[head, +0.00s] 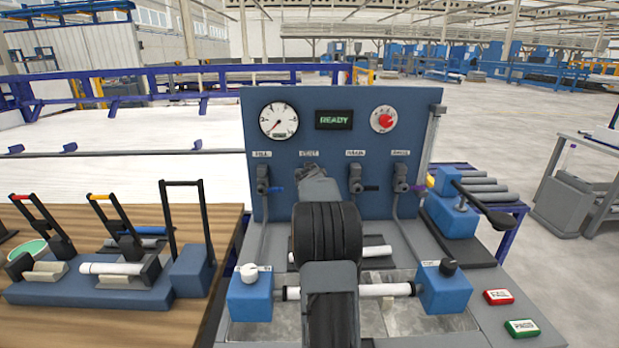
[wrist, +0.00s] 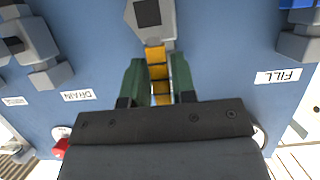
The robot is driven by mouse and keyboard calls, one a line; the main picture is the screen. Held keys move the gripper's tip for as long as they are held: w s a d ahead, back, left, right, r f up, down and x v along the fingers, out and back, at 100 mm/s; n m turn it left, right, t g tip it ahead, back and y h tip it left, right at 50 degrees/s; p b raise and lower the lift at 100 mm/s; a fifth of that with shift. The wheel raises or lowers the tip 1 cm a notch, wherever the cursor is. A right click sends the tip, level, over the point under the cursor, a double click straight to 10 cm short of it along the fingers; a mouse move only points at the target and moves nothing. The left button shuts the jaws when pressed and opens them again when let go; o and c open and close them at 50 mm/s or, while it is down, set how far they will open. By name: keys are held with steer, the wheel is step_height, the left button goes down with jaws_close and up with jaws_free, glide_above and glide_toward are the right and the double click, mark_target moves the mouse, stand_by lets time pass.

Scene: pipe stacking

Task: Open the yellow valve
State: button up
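The yellow valve handle (wrist: 157,70) shows in the wrist view, hanging from a grey valve body (wrist: 150,16) on the blue panel. It lies between the two green fingers of my gripper (wrist: 160,82), with no clear gap on either side, so the gripper looks shut on it. In the head view my gripper (head: 318,187) is up against the panel (head: 340,145) at the second valve from the left. My arm and gripper hide that valve's handle there.
Valves marked FILL (head: 262,180) and DRAIN (head: 355,178) flank the gripper closely, with another valve (head: 400,180) further right. A white pipe (head: 385,290) lies below, behind my arm.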

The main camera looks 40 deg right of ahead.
steer(key=shift+o, duration=1.4)
steer(key=shift+w, duration=0.1)
steer(key=shift+a, duration=0.1)
steer(key=b+v, duration=0.1)
steer(key=v, duration=1.2)
steer(key=shift+s+a+r, duration=0.2)
steer(key=shift+s, duration=0.1)
